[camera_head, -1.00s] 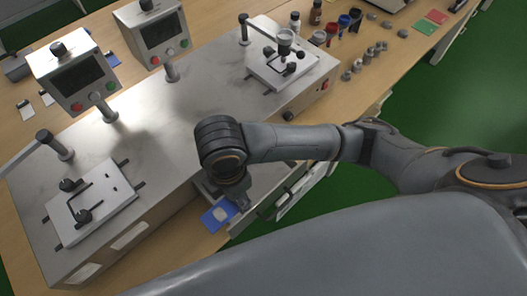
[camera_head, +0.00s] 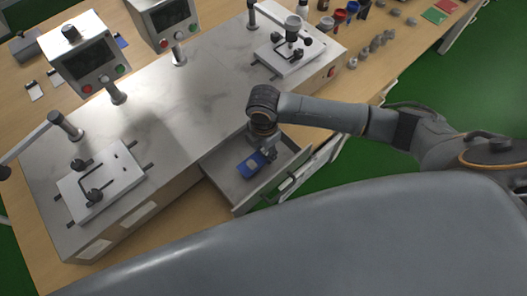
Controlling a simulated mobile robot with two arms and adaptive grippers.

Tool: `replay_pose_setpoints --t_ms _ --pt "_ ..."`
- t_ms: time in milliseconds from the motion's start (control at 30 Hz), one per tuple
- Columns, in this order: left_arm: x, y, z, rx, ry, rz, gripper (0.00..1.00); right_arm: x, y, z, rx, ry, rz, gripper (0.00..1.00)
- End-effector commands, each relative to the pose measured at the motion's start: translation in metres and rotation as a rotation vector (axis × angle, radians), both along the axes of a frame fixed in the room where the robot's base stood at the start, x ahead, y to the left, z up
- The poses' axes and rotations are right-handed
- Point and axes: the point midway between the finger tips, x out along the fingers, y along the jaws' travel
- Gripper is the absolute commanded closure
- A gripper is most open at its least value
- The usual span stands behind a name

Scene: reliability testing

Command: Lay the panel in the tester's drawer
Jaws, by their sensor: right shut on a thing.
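The blue panel (camera_head: 249,165) with a greyish patch is within the outline of the open drawer (camera_head: 224,171). My right gripper (camera_head: 268,155) is shut on the panel's right end, with the arm reaching in from the right. I cannot tell whether the panel touches the drawer floor or hangs just above it. The drawer sticks out from the front of the metal tester (camera_head: 190,105); the arm's wrist covers part of its back. The rest of the drawer floor that shows is bare. My left gripper is not in view.
Two display boxes (camera_head: 88,60) stand behind the tester. White clamp plates sit on its left (camera_head: 100,183) and right (camera_head: 290,52) ends. Small bottles, cups and weights (camera_head: 352,62) stand at the upper right. The drawer's front handle (camera_head: 287,183) faces the lower right.

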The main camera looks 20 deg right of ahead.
Motion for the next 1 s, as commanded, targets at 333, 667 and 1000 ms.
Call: replay_pose_setpoints --t_ms 333,667,1000 --pt "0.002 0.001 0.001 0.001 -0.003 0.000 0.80 -0.002 0.001 -0.021 0.002 0.001 0.004 0.80" --pt "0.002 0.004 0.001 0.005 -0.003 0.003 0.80 -0.002 0.002 -0.023 0.002 0.002 0.003 0.31" --pt "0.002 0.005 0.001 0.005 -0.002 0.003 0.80 -0.002 0.001 -0.021 0.001 0.000 0.003 0.31"
